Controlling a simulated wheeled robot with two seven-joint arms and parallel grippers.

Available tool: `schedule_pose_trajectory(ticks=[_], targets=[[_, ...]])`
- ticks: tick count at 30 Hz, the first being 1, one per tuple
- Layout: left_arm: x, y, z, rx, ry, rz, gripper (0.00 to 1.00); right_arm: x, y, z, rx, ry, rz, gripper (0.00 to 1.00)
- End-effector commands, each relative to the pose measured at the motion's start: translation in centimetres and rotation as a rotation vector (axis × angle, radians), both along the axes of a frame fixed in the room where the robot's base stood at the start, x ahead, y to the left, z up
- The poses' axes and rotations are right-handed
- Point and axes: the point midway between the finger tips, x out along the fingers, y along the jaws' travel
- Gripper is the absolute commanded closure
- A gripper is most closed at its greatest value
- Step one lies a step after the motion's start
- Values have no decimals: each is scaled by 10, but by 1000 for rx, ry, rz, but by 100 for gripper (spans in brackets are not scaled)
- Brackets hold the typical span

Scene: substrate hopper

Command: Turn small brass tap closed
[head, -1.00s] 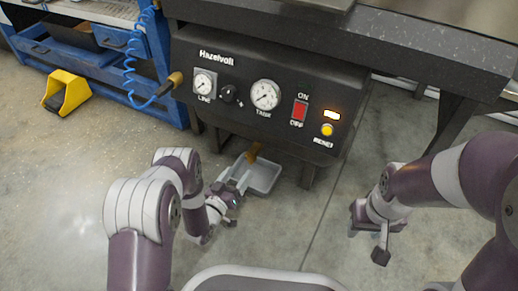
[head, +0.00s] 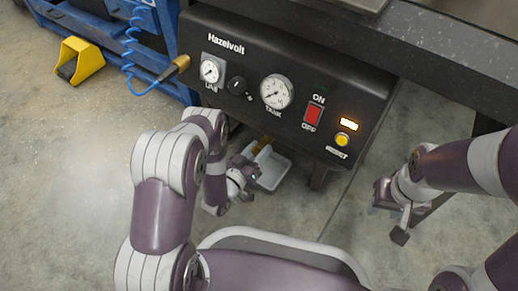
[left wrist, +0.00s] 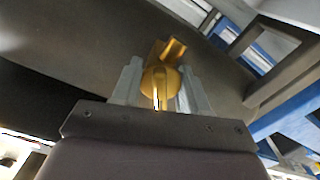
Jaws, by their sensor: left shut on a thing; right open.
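The small brass tap (left wrist: 172,50) shows in the left wrist view, mounted under the dark machine. My left gripper (left wrist: 160,92) is shut on its brass handle, with a grey finger on each side of it. In the head view my left gripper (head: 243,174) is low under the front of the machine, and only a bit of the brass tap (head: 264,143) shows above it. My right gripper (head: 401,222) is open and empty at the right, over the floor, apart from the machine.
The black Hazelvolt panel (head: 230,55) overhangs my left gripper, with gauges, a red switch and a lit yellow reset button. A pale tray (head: 272,168) sits on the floor below the tap. A yellow pedal (head: 79,60) and blue bench stand at the left.

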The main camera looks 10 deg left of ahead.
Motion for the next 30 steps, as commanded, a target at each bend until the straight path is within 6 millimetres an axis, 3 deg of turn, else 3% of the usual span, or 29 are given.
schedule_pose_trajectory(ticks=[2,11,30], targets=[[0,0,0,0,0,0,87,0,0,0,0,0,0,57],[0,0,2,34,-13,1,87,0,0,5,0,0,0,57],[0,0,3,422,-154,0,87,0,0,37,0,0,0,57]])
